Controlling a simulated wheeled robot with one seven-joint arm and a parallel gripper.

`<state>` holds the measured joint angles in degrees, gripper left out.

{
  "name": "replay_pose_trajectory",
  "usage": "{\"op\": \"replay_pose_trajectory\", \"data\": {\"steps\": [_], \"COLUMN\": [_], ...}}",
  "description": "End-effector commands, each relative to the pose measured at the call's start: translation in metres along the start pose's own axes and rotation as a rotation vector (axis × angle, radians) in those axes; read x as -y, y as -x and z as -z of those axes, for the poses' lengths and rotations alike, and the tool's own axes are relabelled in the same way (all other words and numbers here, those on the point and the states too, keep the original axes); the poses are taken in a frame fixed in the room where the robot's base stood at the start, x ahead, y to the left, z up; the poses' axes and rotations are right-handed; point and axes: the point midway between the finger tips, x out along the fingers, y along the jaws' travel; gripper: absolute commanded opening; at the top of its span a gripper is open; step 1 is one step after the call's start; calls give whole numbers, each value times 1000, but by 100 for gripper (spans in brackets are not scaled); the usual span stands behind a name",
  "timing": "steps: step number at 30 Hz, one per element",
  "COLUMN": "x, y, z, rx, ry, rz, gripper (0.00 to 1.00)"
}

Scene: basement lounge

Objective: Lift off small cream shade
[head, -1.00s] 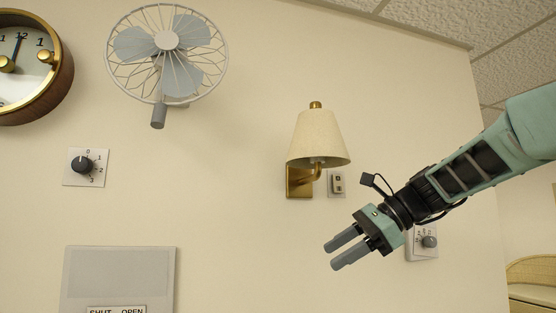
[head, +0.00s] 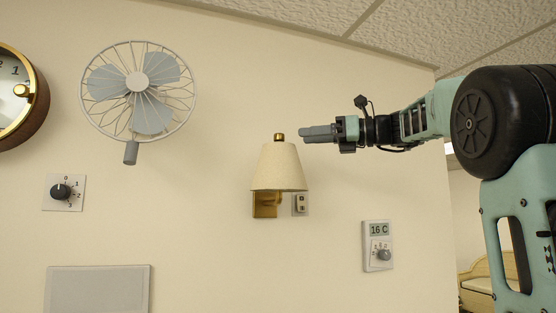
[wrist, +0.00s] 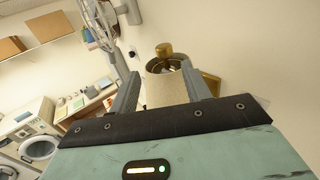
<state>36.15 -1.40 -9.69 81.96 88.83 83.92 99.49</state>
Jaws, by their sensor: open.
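The small cream shade (head: 279,168) sits on a brass wall lamp in the head view, with a brass knob (head: 279,137) on top and the brass wall plate (head: 266,205) below. My gripper (head: 304,134) is level with the knob, just to its right, with fingers pointing left. In the wrist view my gripper (wrist: 157,80) has its two fingers apart, and the shade (wrist: 166,91) and brass knob (wrist: 164,50) show between and beyond them. The fingers hold nothing. Whether a finger touches the shade cannot be told.
A wall fan (head: 138,82) hangs to the left of the lamp. A small switch plate (head: 300,204) is beside the lamp's base, and a thermostat (head: 378,246) is lower right. A dial (head: 62,191) and a clock (head: 18,97) are at left. Wall above the lamp is clear.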

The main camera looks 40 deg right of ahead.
Motion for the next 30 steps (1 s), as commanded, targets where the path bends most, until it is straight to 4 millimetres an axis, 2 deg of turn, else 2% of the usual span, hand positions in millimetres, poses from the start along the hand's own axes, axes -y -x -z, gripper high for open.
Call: {"op": "replay_pose_trajectory", "data": {"steps": [3,11,21,29,30], "x": [0,1,8,8,8], "y": [-21,-40,-82,-87,-87], "z": [-2,-2,-3,0,-1], "rx": [-1,-2,-1,-1,-1], "ry": [0,-1,0,1,1], "rz": [-3,-2,-1,0,0], "gripper": [48,48,48,48,45]}}
